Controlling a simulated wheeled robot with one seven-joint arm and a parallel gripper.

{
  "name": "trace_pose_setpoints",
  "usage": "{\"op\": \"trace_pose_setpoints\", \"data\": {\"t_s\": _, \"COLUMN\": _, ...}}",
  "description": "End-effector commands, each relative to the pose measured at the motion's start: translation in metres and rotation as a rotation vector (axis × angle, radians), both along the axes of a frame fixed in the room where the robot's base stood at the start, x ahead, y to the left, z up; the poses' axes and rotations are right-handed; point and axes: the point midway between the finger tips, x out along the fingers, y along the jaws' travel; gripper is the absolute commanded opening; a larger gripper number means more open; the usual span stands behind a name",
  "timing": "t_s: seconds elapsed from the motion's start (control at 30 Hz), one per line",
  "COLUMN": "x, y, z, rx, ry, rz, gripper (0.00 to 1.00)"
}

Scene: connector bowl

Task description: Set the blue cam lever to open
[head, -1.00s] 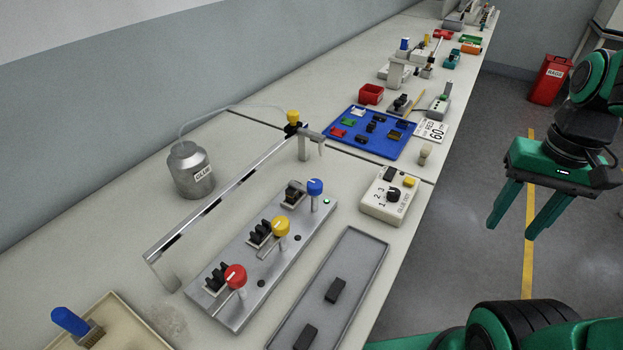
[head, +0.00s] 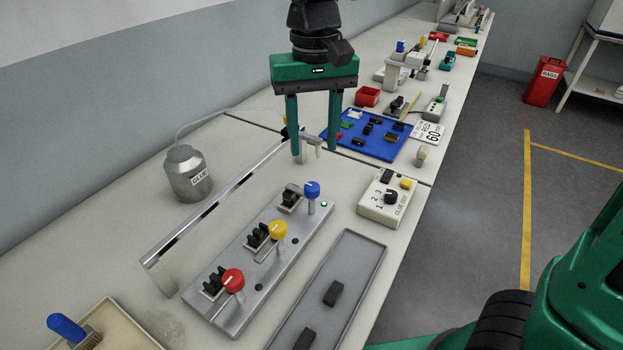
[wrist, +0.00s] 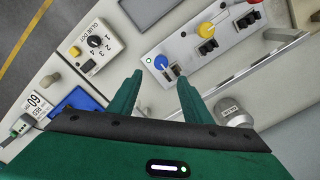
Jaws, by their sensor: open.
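The blue cam lever (head: 312,189) is a blue round knob on a short post at the far end of a grey metal fixture (head: 238,310). A black connector (head: 291,196) sits beside it, and a small green light shows near its post. In the wrist view the blue lever (wrist: 161,62) lies ahead of and between the fingertips. My gripper (head: 315,152) is open and empty, pointing down above and beyond the blue lever, apart from it. A yellow lever (head: 279,230) and a red lever (head: 233,280) stand on the same fixture.
A raised metal rail (head: 215,198) runs along the fixture's left side, its far end partly behind my gripper. A glue bottle (head: 188,173) stands left of it.

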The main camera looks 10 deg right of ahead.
Motion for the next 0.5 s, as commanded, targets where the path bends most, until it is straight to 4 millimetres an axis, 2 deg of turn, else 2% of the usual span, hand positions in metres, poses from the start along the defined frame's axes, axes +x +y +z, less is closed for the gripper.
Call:
{"op": "trace_pose_setpoints", "data": {"t_s": 0.17, "x": -0.001, "y": 0.003, "z": -0.011, "rx": -0.001, "ry": 0.002, "rz": 0.004, "gripper": 0.45}}
{"op": "trace_pose_setpoints", "data": {"t_s": 0.5, "x": -0.001, "y": 0.002, "z": -0.068, "rx": -0.002, "ry": 0.002, "rz": 0.004, "gripper": 0.45}}
